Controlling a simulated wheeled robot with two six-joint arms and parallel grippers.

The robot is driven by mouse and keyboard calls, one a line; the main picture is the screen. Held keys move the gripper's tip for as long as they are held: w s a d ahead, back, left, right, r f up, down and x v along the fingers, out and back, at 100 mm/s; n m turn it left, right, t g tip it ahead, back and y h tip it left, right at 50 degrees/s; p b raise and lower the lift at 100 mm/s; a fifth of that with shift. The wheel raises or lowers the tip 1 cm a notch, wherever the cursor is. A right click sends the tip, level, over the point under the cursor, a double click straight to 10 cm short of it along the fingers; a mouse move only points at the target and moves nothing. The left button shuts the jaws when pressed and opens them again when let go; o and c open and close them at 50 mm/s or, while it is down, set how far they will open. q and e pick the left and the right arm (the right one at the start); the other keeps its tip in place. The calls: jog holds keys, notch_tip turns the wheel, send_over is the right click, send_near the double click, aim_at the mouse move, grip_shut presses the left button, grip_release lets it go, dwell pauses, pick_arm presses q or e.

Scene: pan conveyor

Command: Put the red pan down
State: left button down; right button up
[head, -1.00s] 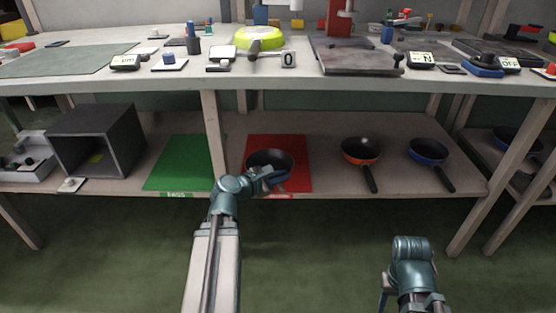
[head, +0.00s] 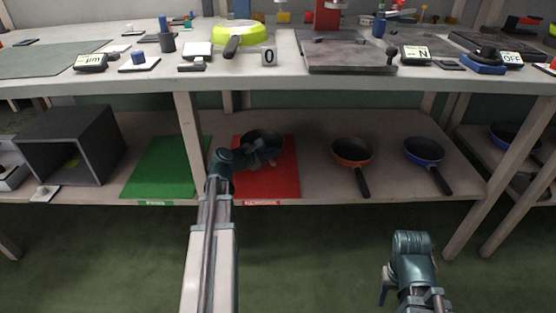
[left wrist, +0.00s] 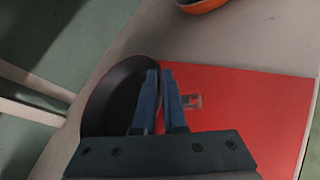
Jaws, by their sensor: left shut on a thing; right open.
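A pan (head: 262,139) with a dark inside is over the back of the red mat (head: 283,184) on the lower shelf; I cannot tell whether it touches the mat. My left gripper (head: 268,157) is shut on the pan, at its near side. In the left wrist view the dark pan (left wrist: 108,92) lies beyond my left gripper (left wrist: 168,75), partly over the red mat (left wrist: 245,105). The pan's handle is hidden, and its outer colour is not clear. My right gripper (head: 386,292) is open and empty, low in front of the shelf, and mostly hidden.
An orange pan (head: 352,151) and a blue pan (head: 424,150) stand to the right on the lower shelf (head: 320,186). A green mat (head: 160,170) and a dark open box (head: 75,150) are to the left. A shelf post (head: 190,135) stands between the mats. The worktop is above.

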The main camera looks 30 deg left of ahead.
pick_arm(q)
jog(key=shift+f+b, duration=1.85)
jog(key=shift+b, duration=0.05)
jog(key=shift+r, duration=0.15)
jog(key=c, duration=1)
grip_release()
